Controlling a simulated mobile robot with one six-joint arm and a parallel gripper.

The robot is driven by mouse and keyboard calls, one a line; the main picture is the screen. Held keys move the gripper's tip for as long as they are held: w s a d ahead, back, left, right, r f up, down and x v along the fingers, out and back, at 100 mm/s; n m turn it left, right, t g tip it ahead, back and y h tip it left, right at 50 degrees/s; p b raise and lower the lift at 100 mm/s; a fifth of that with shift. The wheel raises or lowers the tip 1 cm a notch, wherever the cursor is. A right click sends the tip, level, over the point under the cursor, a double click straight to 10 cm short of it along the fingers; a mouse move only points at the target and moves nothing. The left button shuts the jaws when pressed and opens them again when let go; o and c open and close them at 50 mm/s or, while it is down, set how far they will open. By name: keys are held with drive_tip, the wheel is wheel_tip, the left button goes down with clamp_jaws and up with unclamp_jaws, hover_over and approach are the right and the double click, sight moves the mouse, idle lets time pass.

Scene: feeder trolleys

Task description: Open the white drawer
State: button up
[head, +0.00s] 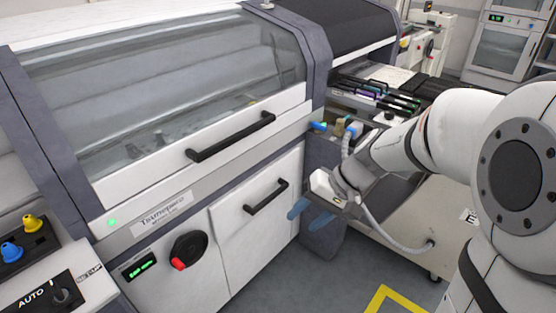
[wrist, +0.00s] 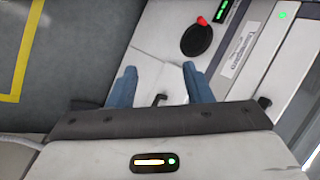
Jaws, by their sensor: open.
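The white drawer (head: 240,235) is a flat white front low on the machine and looks shut. Its black bar handle (head: 266,196) is near its top edge. My gripper (head: 302,220) is open and empty, with two blue fingers to the right of the handle and apart from it. In the wrist view my gripper (wrist: 158,71) shows its fingers spread over the white drawer front (wrist: 150,82). A dark end of the drawer handle (wrist: 159,99) shows between the fingers, and the rest is hidden behind the gripper body.
Above the drawer is a clear cover with a longer black handle (head: 230,137). A black dial with a red knob (head: 187,252) is left of the drawer. A feeder trolley (head: 400,235) stands to the right. Grey floor (head: 300,285) in front is clear.

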drive_tip(key=w+a+f+m+y+b, duration=0.1)
drive_tip(key=w+a+f+y+b, duration=0.15)
drive_tip(key=w+f, duration=0.2)
drive_tip(key=w+a+f+y+b, duration=0.1)
drive_tip(key=w+a+f+y, duration=0.15)
drive_tip(key=w, duration=0.35)
drive_tip(key=m+t+y+b, duration=0.3)
drive_tip(key=m+t+b, duration=0.15)
drive_tip(key=t, duration=0.25)
approach(272, 199)
drive_tip(key=s+a+r, duration=0.5)
drive_tip(key=a+r, duration=0.1)
drive_tip(key=r, duration=0.1)
drive_tip(key=w+d+f+m+t+b, duration=0.2)
drive_tip(key=w+f+t, duration=0.25)
drive_tip(key=f, duration=0.35)
drive_tip(key=shift+h, duration=0.4)
drive_tip(key=x, duration=0.7)
drive_tip(key=shift+w+a+f, duration=0.1)
drive_tip(key=shift+w+f, duration=0.05)
drive_tip(key=shift+w, duration=0.3)
clamp_jaws()
